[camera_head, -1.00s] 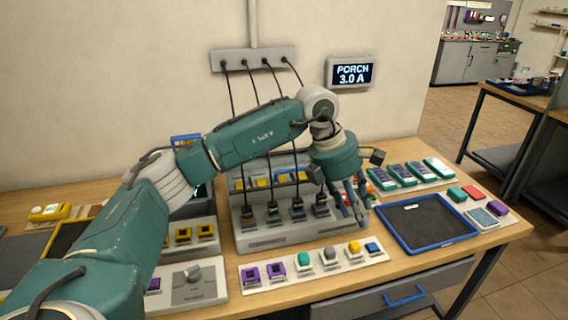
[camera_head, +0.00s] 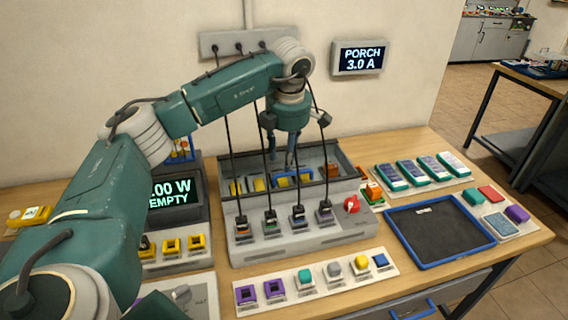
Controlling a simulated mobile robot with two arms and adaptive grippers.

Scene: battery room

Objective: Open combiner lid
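The combiner (camera_head: 300,243) is a grey box at the middle of the bench. Its upper part is a framed lid (camera_head: 225,163) that looks see-through, with yellow and orange parts showing beneath, and it appears closed. A blue handle (camera_head: 294,178) lies across the lid's front part. My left gripper (camera_head: 283,160) points down just above and behind the handle. Its fingers look apart with nothing between them; whether they touch the handle is unclear. A red rotary knob (camera_head: 352,205) is at the combiner's right front. My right gripper is not in view.
Black cables run from a wall strip (camera_head: 214,45) down to plugs on the combiner's front, close to my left gripper. A display reading EMPTY (camera_head: 170,192) stands left. A blue-rimmed tray (camera_head: 440,264) lies right. A strip of coloured blocks (camera_head: 318,284) lies in front.

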